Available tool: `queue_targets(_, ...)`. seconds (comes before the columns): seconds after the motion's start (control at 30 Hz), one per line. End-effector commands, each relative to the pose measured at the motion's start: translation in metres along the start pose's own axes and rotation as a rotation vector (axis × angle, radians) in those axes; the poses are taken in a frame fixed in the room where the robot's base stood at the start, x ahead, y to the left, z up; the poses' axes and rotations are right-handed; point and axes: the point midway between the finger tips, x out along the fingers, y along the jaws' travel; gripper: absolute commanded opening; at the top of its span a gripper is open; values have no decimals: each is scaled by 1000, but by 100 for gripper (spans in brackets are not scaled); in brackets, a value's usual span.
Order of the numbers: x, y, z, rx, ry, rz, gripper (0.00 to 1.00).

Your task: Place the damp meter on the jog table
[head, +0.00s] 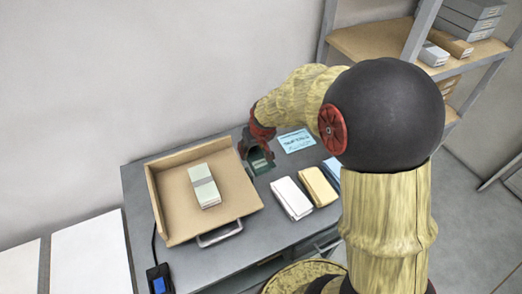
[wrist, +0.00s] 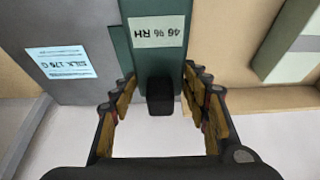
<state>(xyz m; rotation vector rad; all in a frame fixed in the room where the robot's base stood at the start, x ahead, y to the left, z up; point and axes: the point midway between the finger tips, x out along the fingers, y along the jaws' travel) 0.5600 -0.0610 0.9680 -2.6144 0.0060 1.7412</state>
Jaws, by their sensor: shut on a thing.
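The damp meter (wrist: 160,60) is a dark green device with a pale "46 % RH" label and a black end, seen in the wrist view. My gripper (wrist: 160,110) is shut on it, with one finger on each side of the black end. In the head view my gripper (head: 257,138) and the meter (head: 260,163) are just right of the jog table (head: 163,207), a tan tray with raised back and left walls. I cannot tell whether the meter touches the grey top. A banded pale green paper stack (head: 204,186) lies in the tray's middle.
A blue card (head: 297,140) and white (head: 291,198), tan (head: 318,186) and partly hidden blue stacks lie on the grey bench (head: 180,267) to the right. A black device with a blue screen (head: 159,281) is at front left. The tray has bare room around its stack.

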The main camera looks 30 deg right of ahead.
Motion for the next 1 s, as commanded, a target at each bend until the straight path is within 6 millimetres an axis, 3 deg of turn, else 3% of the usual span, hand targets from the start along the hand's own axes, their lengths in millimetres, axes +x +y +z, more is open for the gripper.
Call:
queue_targets(0.33, 64, 38, -46, 2, -3, 1, 14)
queue_targets(0.5, 98, 48, -54, 2, -2, 0, 14)
queue_targets(0.83, 121, 57, -60, 1, -1, 1, 14)
queue_targets(1.0, 146, 59, -54, 0, -2, 0, 14)
